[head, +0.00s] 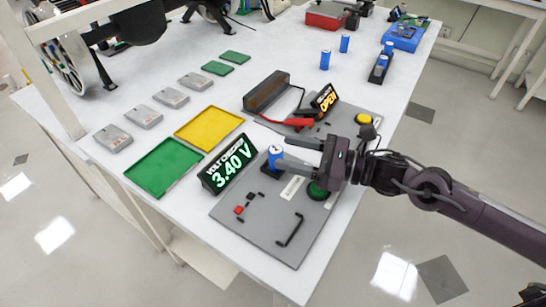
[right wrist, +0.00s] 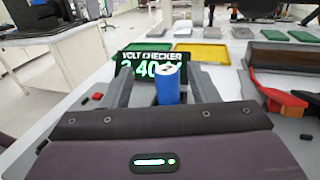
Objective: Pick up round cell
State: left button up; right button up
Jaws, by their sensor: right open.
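A blue round cell (head: 275,155) stands upright on the grey volt checker board (head: 262,232), beside the display (head: 228,166) that reads 3.40 V in green. My right gripper (head: 288,154) reaches in from the right with its fingers at the cell. In the right wrist view, the cell (right wrist: 168,88) shows between the two open fingers (right wrist: 168,92), with the display (right wrist: 140,62) behind it. I cannot tell whether a finger touches it. More blue cells stand at the back: two on the table (head: 325,60) and others at a black holder (head: 378,72). My left gripper is not in view.
A green tray (head: 164,167) and a yellow tray (head: 209,128) lie left of the checker. Several grey flat cells (head: 143,116) and green boards (head: 217,68) lie beyond. A second board with an orange OPEN display (head: 325,98) and red-black tool (head: 290,122) stands behind.

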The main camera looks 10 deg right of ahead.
aim_at(270, 148)
jog(key=shift+w+a, duration=0.4)
jog(key=shift+a, duration=0.05)
jog(key=shift+f+p+x, duration=0.2)
jog(key=shift+p+x, duration=0.15)
jog(key=shift+x, duration=0.75)
jog(key=shift+f+p+x, duration=0.2)
jog(key=shift+p+x, duration=0.15)
jog(key=shift+x, duration=0.75)
jog(key=shift+w+d, duration=0.1)
jog(key=shift+w, duration=0.1)
jog(key=c, duration=1.1)
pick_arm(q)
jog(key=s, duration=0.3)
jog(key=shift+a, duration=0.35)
pick_arm(e)
grip_shut()
jog(key=shift+r, duration=0.15)
